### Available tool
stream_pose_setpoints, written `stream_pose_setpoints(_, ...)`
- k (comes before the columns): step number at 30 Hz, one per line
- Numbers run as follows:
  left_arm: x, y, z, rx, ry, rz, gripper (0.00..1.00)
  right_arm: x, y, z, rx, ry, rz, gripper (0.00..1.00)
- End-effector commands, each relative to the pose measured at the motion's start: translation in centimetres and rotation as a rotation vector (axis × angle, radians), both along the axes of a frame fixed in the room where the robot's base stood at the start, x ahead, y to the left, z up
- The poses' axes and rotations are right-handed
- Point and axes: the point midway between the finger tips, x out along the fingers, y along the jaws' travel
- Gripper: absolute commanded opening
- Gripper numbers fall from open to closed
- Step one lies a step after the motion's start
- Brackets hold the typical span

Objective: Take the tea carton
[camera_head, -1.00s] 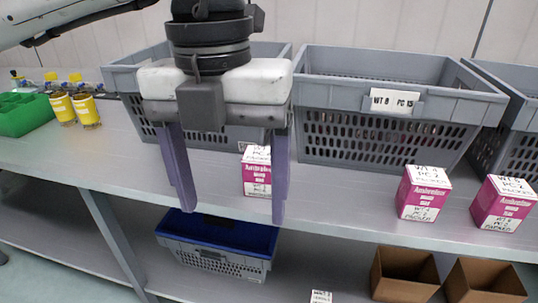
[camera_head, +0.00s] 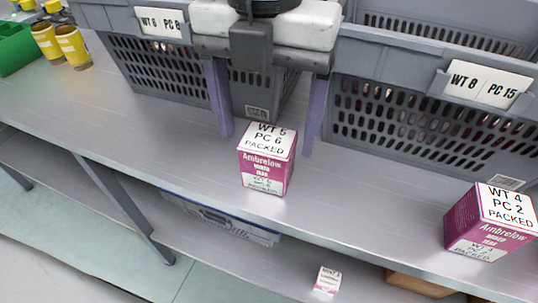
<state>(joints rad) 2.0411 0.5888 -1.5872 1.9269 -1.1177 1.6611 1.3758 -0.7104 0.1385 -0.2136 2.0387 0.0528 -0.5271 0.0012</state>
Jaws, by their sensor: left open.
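A pink and white Ambrelow tea carton (camera_head: 266,170), marked WT 5 PC 6 PACKED on its white top, stands upright near the front edge of the grey shelf. My left gripper (camera_head: 267,143) comes from above and behind, its two purple fingers open and empty. One fingertip shows left of the carton's top and the other to its right, with gaps on both sides. I cannot tell how far behind the carton the fingertips are. A second pink carton (camera_head: 483,232), marked WT 4 PC 2, stands at the right. My right gripper is not in view.
Grey perforated bins (camera_head: 400,125) line the back of the shelf, close behind the fingers. Yellow-labelled cups (camera_head: 72,44) and a green tray (camera_head: 15,50) are at far left. A small white-topped carton (camera_head: 327,281) is on the lower level. The shelf left of the carton is clear.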

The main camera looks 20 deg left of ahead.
Motion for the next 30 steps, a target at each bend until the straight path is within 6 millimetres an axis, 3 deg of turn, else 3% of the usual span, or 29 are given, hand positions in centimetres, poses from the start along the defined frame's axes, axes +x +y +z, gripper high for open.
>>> stream_pose_setpoints(10,0.3,0.0,-4.6,0.002,0.002,0.0,0.77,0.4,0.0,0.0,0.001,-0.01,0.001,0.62)
stream_pose_setpoints(19,0.4,-0.1,-5.1,0.0,0.0,0.0,0.77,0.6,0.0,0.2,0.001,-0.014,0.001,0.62)
stream_pose_setpoints(28,0.4,-0.1,-5.1,0.0,0.0,0.0,0.28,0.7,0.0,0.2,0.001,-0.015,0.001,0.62)
stream_pose_setpoints(30,0.4,-0.1,-5.0,0.0,-0.001,0.0,0.26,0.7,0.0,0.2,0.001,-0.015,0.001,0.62)
